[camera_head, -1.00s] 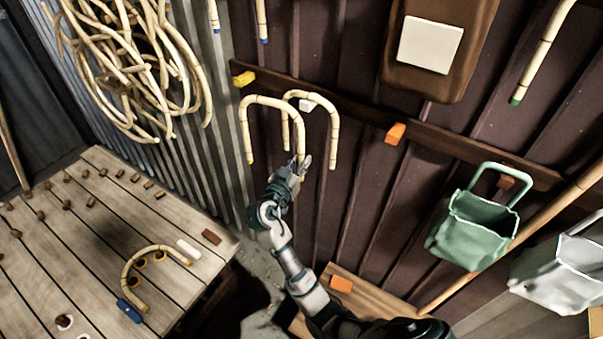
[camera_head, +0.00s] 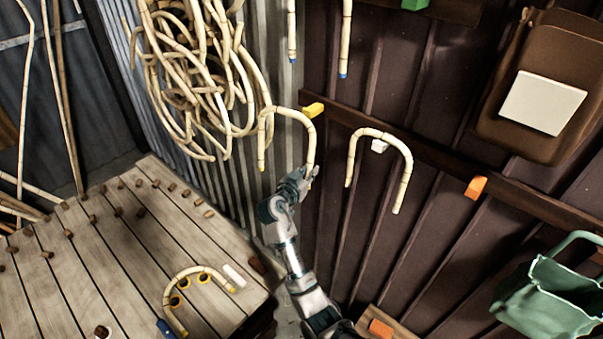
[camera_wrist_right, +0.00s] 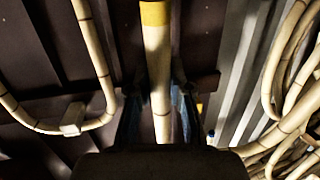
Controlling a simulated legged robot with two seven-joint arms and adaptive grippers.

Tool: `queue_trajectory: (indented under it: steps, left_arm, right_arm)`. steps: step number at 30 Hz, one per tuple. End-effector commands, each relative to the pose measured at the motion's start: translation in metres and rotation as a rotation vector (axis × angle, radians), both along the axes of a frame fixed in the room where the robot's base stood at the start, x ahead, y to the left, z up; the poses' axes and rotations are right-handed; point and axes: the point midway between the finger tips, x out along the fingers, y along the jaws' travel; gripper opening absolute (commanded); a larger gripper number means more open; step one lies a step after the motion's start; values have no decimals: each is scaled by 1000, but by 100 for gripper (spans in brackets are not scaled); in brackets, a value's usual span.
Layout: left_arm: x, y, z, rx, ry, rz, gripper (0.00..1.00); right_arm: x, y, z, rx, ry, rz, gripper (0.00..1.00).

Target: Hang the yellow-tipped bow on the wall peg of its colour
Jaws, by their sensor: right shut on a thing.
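The pale rattan bow (camera_head: 285,109) is an upside-down U with yellow tips; its left tip hangs free. My right gripper (camera_head: 304,174) is shut on its right leg, near the lower end. The yellow wall peg (camera_head: 314,109) sticks out of the dark rail just right of the bow's upper right bend. The bow looks close to the peg, but I cannot tell the depth between them. My left gripper is not in view.
Another bow (camera_head: 405,160) hangs on the white peg (camera_head: 379,146). An orange peg (camera_head: 475,187) is farther right. A coil of rattan (camera_head: 195,75) hangs at left. A wooden bench (camera_head: 110,265) below carries a curved piece (camera_head: 180,272). A green basket (camera_head: 550,297) is at lower right.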

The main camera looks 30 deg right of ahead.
Motion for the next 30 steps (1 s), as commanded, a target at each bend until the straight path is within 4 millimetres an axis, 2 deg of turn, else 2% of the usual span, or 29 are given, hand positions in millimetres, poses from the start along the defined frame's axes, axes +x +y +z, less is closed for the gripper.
queue_trajectory:
  steps: [5,15,30]
  left_arm:
    - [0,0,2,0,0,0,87]
    - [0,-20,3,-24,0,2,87]
    - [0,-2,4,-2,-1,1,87]
  right_arm:
    - [5,-15,-1,-1,1,-3,0]
    - [15,-28,1,-9,-1,-1,0]
    - [30,-72,-4,-3,1,-2,0]
